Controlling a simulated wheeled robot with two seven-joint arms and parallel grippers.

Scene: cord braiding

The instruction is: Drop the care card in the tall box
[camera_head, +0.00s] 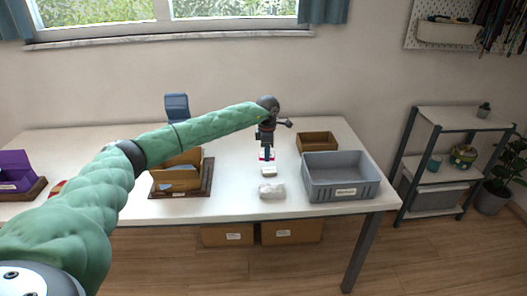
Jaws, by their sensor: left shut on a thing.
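My left gripper (267,152) points down over the middle of the table. It is shut on a small white and pink card (271,156), which looks like the care card; the fingers hide part of it. A deep grey box (341,191) with a pale label stands at the table's right front, to the right of my gripper. A lower brown box (317,149) stands behind it. Which one is called the tall box cannot be told from its label. My right gripper is not in view.
A small pale block (268,172) and a whitish packet (272,191) lie below my gripper. A tan box (175,184) on a dark tray stands left, partly behind my arm. A purple box (15,172) is at the far left. A blue object (177,106) stands at the back.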

